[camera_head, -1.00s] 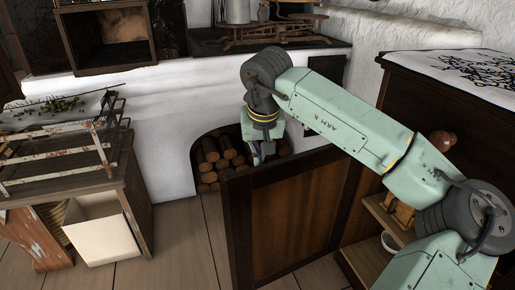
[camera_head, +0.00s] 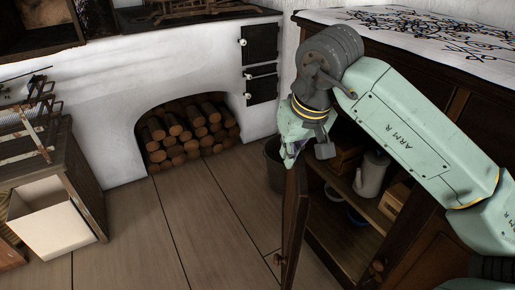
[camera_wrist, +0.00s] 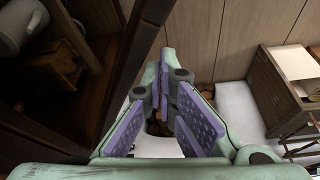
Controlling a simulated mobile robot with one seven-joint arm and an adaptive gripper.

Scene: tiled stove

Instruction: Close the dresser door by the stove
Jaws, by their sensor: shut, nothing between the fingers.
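The dresser (camera_head: 472,115) stands at the right in the head view, with a patterned white cloth on top. Its door (camera_head: 295,225) is open and seen nearly edge-on, standing out from the dresser. My gripper (camera_head: 289,162) is shut and empty, pointing down by the door's top edge. In the wrist view, the shut fingers (camera_wrist: 167,90) are just to the right of the brown door (camera_wrist: 143,45), and the open dresser inside is to the left. I cannot tell whether the fingers touch the door.
Inside the dresser are a grey jug (camera_head: 371,175) and small boxes. A dark bucket (camera_head: 274,165) stands behind the door. The white stove (camera_head: 100,140) has a log niche (camera_head: 185,130). A small wooden cabinet (camera_head: 85,180) is at the left. The plank floor (camera_head: 190,220) between is clear.

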